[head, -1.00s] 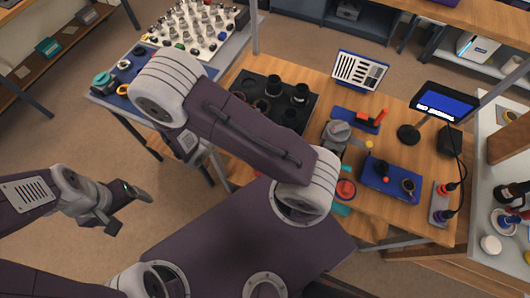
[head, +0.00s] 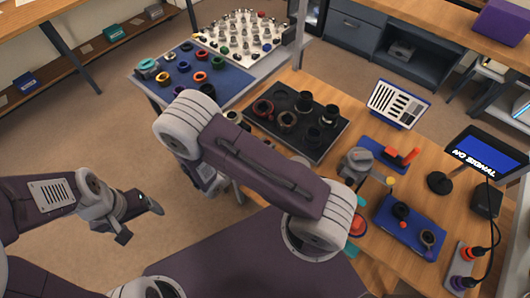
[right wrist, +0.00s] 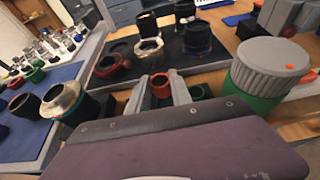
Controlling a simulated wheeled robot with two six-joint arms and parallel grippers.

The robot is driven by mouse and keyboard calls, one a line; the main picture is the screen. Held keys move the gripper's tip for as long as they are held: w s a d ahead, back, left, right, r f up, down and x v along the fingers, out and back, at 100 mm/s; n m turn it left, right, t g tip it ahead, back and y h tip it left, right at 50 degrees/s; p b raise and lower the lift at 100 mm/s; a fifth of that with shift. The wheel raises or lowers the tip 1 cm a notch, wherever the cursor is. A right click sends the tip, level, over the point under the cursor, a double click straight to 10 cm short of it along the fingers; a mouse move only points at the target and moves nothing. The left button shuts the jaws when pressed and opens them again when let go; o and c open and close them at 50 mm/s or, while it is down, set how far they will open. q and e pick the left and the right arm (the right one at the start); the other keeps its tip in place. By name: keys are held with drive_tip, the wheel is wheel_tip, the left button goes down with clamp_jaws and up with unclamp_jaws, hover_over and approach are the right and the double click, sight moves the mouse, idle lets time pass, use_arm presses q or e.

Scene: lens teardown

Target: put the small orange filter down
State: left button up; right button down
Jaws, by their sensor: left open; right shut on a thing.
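The small orange filter (right wrist: 160,86) is a small red-orange ring, seen in the right wrist view between the two pale fingers of my right gripper (right wrist: 160,90). The gripper is shut on it. Whether the filter touches anything beneath is not clear. In the head view the right gripper and filter are hidden behind my right arm. My left gripper (head: 137,218) is open and empty, over the floor left of the tables.
A blue mat (head: 222,76) holds several coloured rings. A dark tray (head: 318,147) with black lens parts lies on the wooden table. A green ring (right wrist: 200,91) is right of the fingers. A grey-capped green cylinder (right wrist: 272,68) stands close at right.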

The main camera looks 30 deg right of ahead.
drive_tip(key=shift+f, duration=2.1)
drive_tip(key=shift+f+b, duration=0.2)
drive_tip(key=shift+b, duration=0.2)
drive_tip(key=c, duration=1.4)
unclamp_jaws()
drive_tip(key=shift+r, duration=0.1)
drive_tip(key=shift+c, duration=0.2)
drive_tip(key=shift+a+r+p, duration=0.1)
drive_tip(key=shift+r+p, duration=0.15)
drive_tip(key=shift+p, duration=0.05)
drive_tip(key=v, duration=1.1)
drive_tip(key=shift+s+a+b, duration=0.25)
drive_tip(key=shift+a+b, duration=0.05)
drive_tip(key=shift+b, duration=0.05)
drive_tip(key=shift+r, duration=0.1)
